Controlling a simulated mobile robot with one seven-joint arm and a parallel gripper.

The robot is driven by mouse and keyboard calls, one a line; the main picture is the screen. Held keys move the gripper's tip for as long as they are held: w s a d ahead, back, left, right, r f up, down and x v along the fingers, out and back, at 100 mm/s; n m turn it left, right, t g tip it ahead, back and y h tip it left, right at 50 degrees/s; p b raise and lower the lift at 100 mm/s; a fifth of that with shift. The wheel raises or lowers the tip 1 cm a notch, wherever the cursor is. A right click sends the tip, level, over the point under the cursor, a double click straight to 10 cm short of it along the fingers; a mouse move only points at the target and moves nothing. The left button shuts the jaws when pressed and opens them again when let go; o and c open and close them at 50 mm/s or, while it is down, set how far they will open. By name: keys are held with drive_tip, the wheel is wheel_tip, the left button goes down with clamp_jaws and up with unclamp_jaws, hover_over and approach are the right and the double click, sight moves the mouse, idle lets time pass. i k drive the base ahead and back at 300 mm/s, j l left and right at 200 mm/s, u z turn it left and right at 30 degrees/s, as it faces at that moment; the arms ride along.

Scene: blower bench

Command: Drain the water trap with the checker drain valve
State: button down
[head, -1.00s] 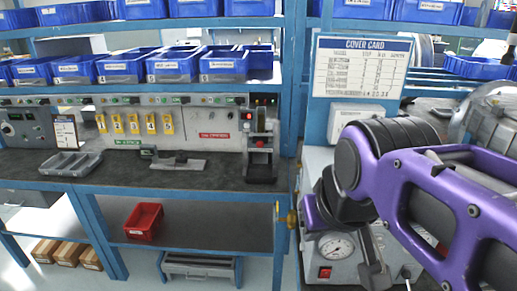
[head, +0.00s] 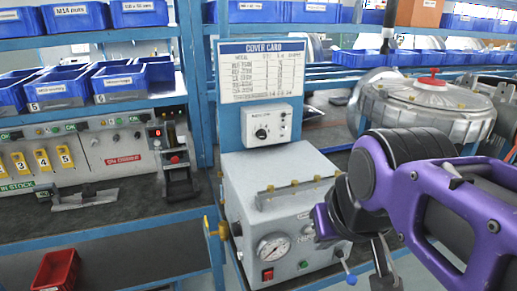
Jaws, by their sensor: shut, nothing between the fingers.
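The checker is a light grey box (head: 280,195) with a round pressure gauge (head: 273,247) and a red switch (head: 267,275) on its front. A small blue-tipped part (head: 349,279) on a thin stem sticks out low at its right front; I cannot tell whether this is the drain valve. A brass fitting with a yellow handle (head: 211,228) is at its left side. No water trap can be made out for sure. My gripper (head: 384,283) hangs in front of the checker's right side, pointing down, shut and empty. My purple arm hides the checker's right front.
A cover card (head: 263,72) and a control box with a knob (head: 267,125) stand above the checker. A large round metal housing with a red knob (head: 431,82) is behind my arm. Blue shelf posts (head: 196,80) and a red bin (head: 56,270) are to the left.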

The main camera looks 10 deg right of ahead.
sight(206, 221)
drive_tip(key=j+z, duration=0.2)
drive_tip(key=j, duration=0.5)
drive_tip(key=j+z, duration=0.2)
drive_tip(key=j, duration=0.55)
drive_tip(key=k+j+z, duration=0.15)
drive_tip(key=j, duration=0.55)
